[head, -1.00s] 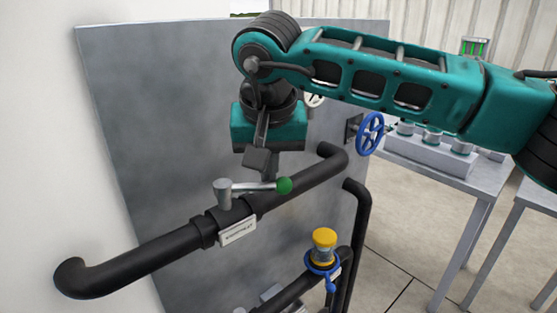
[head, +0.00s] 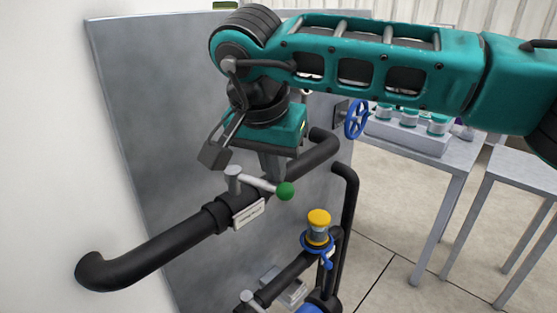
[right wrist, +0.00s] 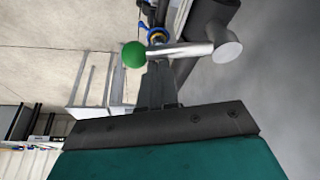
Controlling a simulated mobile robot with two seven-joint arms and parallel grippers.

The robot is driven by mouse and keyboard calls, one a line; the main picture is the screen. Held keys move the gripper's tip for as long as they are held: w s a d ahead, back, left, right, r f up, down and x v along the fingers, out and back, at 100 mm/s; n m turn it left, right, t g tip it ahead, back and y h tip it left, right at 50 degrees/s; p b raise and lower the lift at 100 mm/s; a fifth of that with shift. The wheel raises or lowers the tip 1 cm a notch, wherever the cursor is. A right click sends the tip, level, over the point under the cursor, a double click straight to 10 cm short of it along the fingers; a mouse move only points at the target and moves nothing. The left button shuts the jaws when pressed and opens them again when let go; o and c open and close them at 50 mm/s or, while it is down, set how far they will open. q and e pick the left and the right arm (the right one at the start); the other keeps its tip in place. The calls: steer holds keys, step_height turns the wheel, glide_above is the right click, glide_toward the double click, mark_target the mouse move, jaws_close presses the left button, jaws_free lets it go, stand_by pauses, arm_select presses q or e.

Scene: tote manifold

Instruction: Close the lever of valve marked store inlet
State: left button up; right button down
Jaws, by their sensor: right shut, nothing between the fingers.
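The valve lever (head: 258,183) is a grey bar with a green ball end (head: 285,191), pivoting on a post (head: 233,178) above the black pipe (head: 150,256). It stands at an angle across the pipe. A white label (head: 249,214) sits below it, its lettering too small to read surely. My right gripper (head: 272,168) is shut and empty, fingers down just behind the lever's bar. In the right wrist view, the shut fingertips (right wrist: 158,70) lie close to the lever (right wrist: 182,51) near its green ball; contact is unclear. My left gripper is out of view.
A grey panel (head: 150,110) stands behind the pipes. A blue handwheel (head: 356,118) is at the upper right. A yellow-capped fitting with a blue ring (head: 318,222) stands lower right, near another pipe. Grey tables (head: 440,175) are to the right.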

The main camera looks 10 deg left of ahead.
steer(key=shift+s, duration=0.45)
steer(key=shift+s+a, duration=0.15)
steer(key=shift+s, duration=0.45)
steer(key=shift+a, duration=0.1)
steer(key=a+p+v, duration=0.1)
steer(key=p+v, duration=0.5)
steer(key=v, duration=0.3)
steer(key=shift+r, duration=0.5)
